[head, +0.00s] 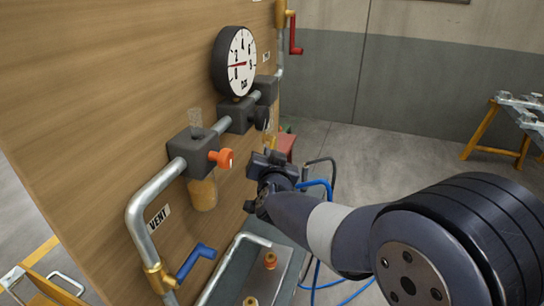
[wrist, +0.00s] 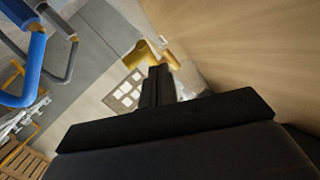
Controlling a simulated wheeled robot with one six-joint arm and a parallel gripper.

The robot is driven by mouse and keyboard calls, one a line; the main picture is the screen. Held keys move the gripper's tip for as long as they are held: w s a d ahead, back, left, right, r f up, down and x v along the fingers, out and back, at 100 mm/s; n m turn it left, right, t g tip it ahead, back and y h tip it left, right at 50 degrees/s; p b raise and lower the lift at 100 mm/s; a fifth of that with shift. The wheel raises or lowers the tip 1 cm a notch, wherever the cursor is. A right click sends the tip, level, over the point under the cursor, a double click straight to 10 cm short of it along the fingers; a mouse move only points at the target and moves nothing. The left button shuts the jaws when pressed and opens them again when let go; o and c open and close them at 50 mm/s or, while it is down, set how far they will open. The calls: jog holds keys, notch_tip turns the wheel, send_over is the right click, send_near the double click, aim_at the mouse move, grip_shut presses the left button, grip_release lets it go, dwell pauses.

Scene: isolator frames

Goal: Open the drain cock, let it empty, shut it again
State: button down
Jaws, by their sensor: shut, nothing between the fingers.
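A filter unit on the wooden panel has a dark grey block (head: 192,152) with an orange knob (head: 222,158) and a bowl (head: 202,192) of amber liquid below. I cannot pick out for certain which fitting is the drain cock; the underside of the bowl shows no clear handle. My gripper (head: 262,170) is shut and empty, to the right of the bowl and apart from it. In the wrist view its black fingers (wrist: 158,88) are together, with nothing between them, close to the wooden panel.
A blue lever (head: 196,260) sits on the pipe marked VENT. A dial gauge (head: 236,62) and a red handle (head: 295,35) are higher up. A grey tray (head: 228,278) with brass and orange fittings lies below. Blue hoses (head: 328,190) loop beside my arm.

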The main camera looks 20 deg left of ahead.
jog(key=shift+f, duration=0.1)
jog(key=shift+w+f+b, duration=0.2)
jog(key=shift+w+b, duration=0.1)
jog(key=shift+w+d+f+b, duration=0.1)
jog(key=shift+w+f+b, duration=1.15)
jog(key=shift+f+b, duration=0.25)
dwell(2.2)
jog(key=shift+r, duration=0.1)
jog(key=shift+s+r+p, duration=1.6)
jog(key=shift+r+p, duration=0.1)
jog(key=shift+p, duration=0.2)
jog(key=s+r+p, duration=0.1)
jog(key=r+p, duration=0.1)
jog(key=s+r+p, duration=0.1)
jog(key=s+p, duration=0.1)
jog(key=shift+s+a+r, duration=0.15)
jog(key=shift+a+r, duration=0.05)
jog(key=shift+r, duration=0.15)
